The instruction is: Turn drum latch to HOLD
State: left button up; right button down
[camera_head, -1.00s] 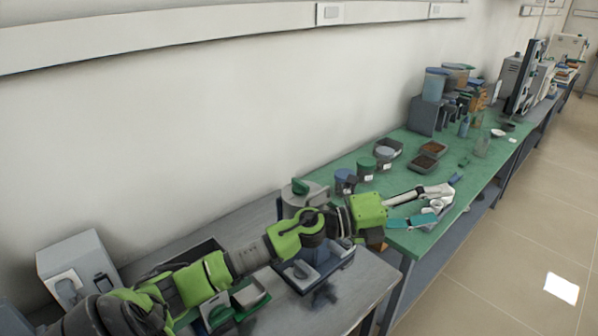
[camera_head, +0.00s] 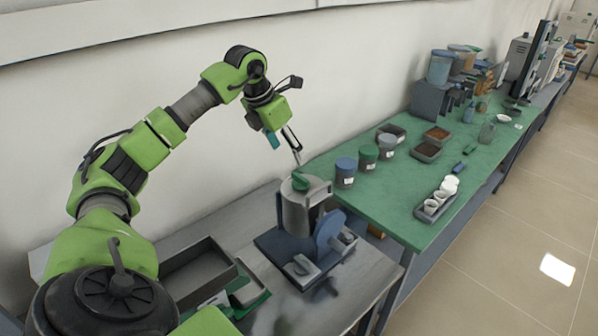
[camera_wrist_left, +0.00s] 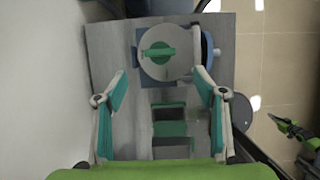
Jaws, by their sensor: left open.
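A grey drum (camera_head: 298,213) stands on a dark blue base on the grey bench. A green latch handle (camera_head: 300,182) sits on its round top. In the left wrist view the green latch (camera_wrist_left: 158,53) lies roughly left to right across the pale drum top (camera_wrist_left: 180,67). My left gripper (camera_head: 287,155) is above the drum, pointing down, apart from the latch. In the left wrist view its two teal-padded fingers (camera_wrist_left: 160,80) are wide apart and empty. Any HOLD marking is too small to read. A green and black part of my other arm shows at the right of the wrist view.
A blue disc (camera_head: 329,230) stands beside the drum. A dark tray (camera_head: 200,272) and a green-edged container (camera_head: 250,292) are on the bench nearer me. The green table (camera_head: 385,205) to the right holds lidded jars (camera_head: 345,172), trays and a rack of white cups (camera_head: 438,200). The wall is close behind.

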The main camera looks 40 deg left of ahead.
aim_at(300, 177)
pick_arm(q)
jog(key=p+x, duration=0.3)
jog(key=x, duration=0.7)
jog(key=shift+w+r, duration=0.1)
jog(key=shift+w+f+p, duration=0.25)
jog(key=shift+f+p, duration=0.05)
jog(key=shift+f, duration=0.4)
jog(key=c, duration=1.1)
